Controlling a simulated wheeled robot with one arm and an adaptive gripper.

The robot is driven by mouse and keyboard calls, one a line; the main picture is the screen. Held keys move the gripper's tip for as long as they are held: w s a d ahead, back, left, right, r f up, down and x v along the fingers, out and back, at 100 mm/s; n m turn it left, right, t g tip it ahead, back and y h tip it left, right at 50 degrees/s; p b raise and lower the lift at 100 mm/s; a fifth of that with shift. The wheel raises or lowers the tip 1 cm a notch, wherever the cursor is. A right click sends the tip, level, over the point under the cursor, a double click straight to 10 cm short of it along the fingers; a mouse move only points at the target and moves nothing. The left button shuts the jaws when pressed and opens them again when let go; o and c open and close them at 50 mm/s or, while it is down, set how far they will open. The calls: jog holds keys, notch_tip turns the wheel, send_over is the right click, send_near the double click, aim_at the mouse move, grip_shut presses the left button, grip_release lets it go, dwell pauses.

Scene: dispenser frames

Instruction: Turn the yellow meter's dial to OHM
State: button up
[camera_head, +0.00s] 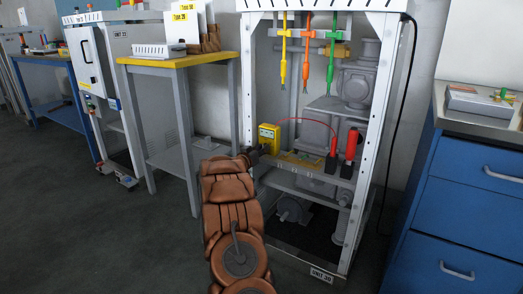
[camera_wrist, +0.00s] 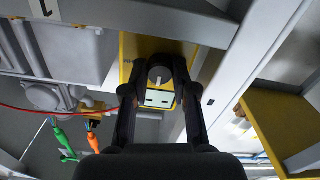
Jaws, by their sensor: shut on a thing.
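The yellow meter (camera_head: 269,134) stands on the middle shelf of the open dispenser frame, at its left side. In the wrist view the yellow meter (camera_wrist: 133,48) faces me with a round dark grey dial (camera_wrist: 160,75). A pale panel with dark marks is beside the dial. My gripper (camera_wrist: 160,63) has its two black fingers on either side of the dial, closed on it. In the head view my gripper (camera_head: 251,155) is at the meter's front left, small and dark. The dial's lettering, including OHM, is too small to read, and I cannot tell its setting.
A red wire (camera_head: 305,119) runs from the meter to a red probe (camera_head: 333,144) on the shelf. Yellow, green and orange tools (camera_head: 307,50) hang above. The frame's white post (camera_head: 249,80) is close to my gripper. A yellow-topped table (camera_head: 180,62) stands to the left.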

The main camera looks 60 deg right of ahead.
grip_shut()
jog(key=m+p, duration=0.2)
jog(key=m, duration=0.1)
jog(key=shift+m, duration=0.4)
jog(key=m, duration=0.4)
jog(key=shift+m, duration=0.3)
jog(key=m+b, duration=0.1)
jog(key=m, duration=0.1)
jog(key=shift+f+m, duration=0.15)
jog(key=shift+m, duration=0.25)
jog(key=m+b, duration=0.2)
jog(key=m, duration=0.1)
jog(key=shift+m+b, duration=1)
jog(key=shift+m, duration=0.9)
jog(key=o, duration=0.9)
grip_release()
jog(key=shift+o, duration=0.2)
